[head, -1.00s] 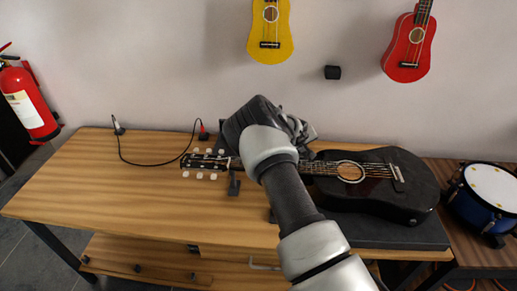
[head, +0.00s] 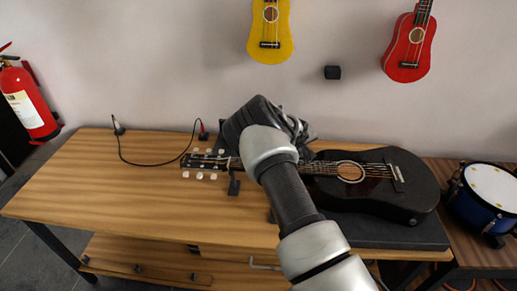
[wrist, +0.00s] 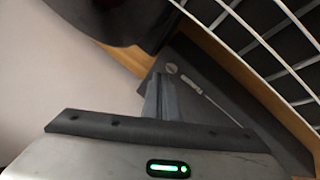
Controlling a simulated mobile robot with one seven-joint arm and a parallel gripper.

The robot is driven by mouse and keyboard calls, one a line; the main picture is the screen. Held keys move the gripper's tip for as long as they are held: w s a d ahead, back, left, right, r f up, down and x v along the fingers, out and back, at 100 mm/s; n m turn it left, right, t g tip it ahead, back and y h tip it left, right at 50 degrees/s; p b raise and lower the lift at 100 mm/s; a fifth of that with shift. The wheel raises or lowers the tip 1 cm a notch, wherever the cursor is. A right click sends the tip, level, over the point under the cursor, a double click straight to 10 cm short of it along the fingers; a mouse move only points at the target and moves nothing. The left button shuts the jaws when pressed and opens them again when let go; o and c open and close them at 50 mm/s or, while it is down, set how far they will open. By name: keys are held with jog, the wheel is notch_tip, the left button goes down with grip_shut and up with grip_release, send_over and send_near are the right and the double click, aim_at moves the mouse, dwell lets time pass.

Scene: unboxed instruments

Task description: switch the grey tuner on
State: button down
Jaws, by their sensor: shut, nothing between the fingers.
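The grey tuner (wrist: 222,88) looks like a dark grey slab in the wrist view, with a small round button (wrist: 171,68) and a thin pale bar on its face. My gripper (wrist: 160,82) is shut and empty, its fingertips close beside the round button. I cannot tell whether they touch it. I see no clear lit sign on the tuner's face. In the head view my gripper (head: 298,128) is over the back of the table, and my arm hides the tuner there.
A black guitar (head: 378,190) lies on the wooden table (head: 100,185), its neck running left beneath my arm. A cable (head: 150,163) lies at the back left. A blue drum (head: 480,205) stands at right. Two ukuleles hang on the wall. The table's left part is clear.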

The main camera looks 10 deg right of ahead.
jog(key=shift+f, duration=0.15)
jog(key=shift+f+b, duration=0.35)
jog(key=shift+b, duration=0.35)
jog(key=shift+f, duration=0.15)
dwell(0.5)
jog(key=shift+r, duration=0.65)
notch_tip(320, 180, up, 6)
jog(key=p, duration=0.1)
jog(key=shift+p, duration=0.4)
dwell(1.1)
